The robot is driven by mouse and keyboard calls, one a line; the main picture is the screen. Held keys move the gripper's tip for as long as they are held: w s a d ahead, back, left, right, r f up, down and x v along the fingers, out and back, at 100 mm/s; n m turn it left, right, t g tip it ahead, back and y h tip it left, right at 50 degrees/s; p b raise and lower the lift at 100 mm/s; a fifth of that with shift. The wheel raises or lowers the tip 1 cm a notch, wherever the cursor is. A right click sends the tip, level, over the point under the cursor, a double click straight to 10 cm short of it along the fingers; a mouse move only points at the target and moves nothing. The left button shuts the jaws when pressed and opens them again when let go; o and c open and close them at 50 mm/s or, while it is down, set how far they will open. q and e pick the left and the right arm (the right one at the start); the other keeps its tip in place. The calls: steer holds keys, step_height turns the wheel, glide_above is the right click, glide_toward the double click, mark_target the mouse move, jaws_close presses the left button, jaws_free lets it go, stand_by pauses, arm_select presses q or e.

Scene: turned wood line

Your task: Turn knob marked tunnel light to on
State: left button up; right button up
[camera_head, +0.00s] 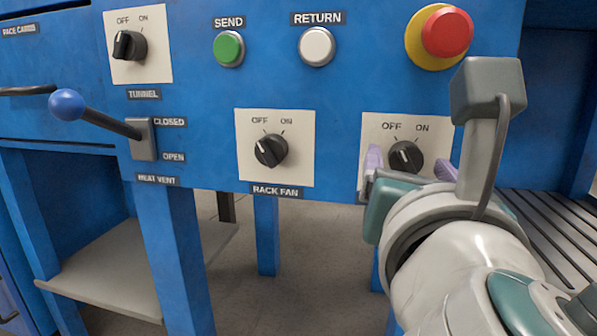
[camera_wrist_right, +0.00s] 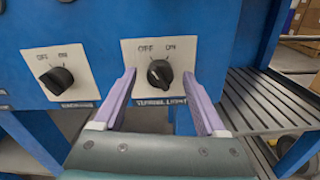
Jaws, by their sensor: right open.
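The tunnel light knob (camera_head: 405,157) is a black dial on a pale plate marked OFF and ON, at the lower right of the blue panel. Its pointer appears to lean toward OFF. In the right wrist view the knob (camera_wrist_right: 160,73) sits between the finger ends, above the label TUNNEL LIGHT (camera_wrist_right: 160,101). My right gripper (camera_head: 409,166) is open, with its lilac fingers on either side of the knob and gaps on both sides. How far the tips are from the plate is unclear. The gripper hides the label in the head view. My left gripper is out of view.
The rack fan knob (camera_head: 270,150) is to the left. Above are the tunnel knob (camera_head: 128,46), green send button (camera_head: 229,48), white return button (camera_head: 316,46) and red stop button (camera_head: 446,33). A blue-balled lever (camera_head: 67,105) sticks out at left. A slatted rack (camera_wrist_right: 270,100) stands at right.

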steer(key=shift+w+d, duration=0.2)
steer(key=shift+w, duration=0.35)
jaws_close()
